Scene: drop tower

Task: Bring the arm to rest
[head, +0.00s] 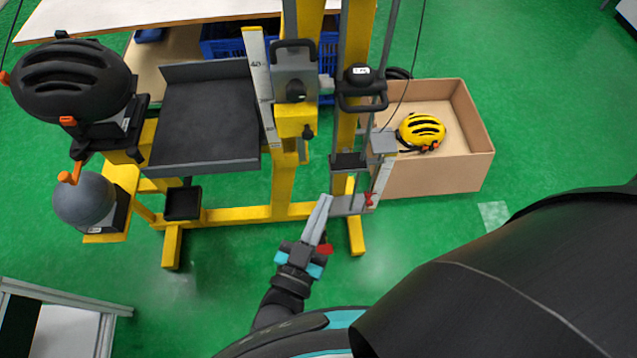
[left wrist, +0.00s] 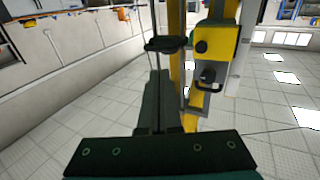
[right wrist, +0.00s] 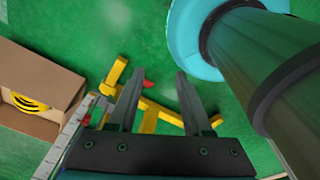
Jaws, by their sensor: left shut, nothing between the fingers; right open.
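My left gripper (head: 328,200) shows in the head view in front of the drop tower, with its fingers together and nothing between them. In the left wrist view its shut fingers (left wrist: 160,75) point toward the tower's black handle and yellow block. The drop tower (head: 283,180) has yellow posts and feet. My right gripper (right wrist: 158,76) is open and empty in the right wrist view, above the green floor and part of a yellow frame. In the head view the right gripper is not seen; a large dark part of my own body covers the lower right.
A yellow helmet (head: 422,130) lies in a cardboard box (head: 435,178) right of the tower. A black helmet (head: 72,80) and a grey headform (head: 84,200) stand at the left, beside a dark tray (head: 205,120). A pale bench (head: 70,330) is at lower left. Green floor lies between.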

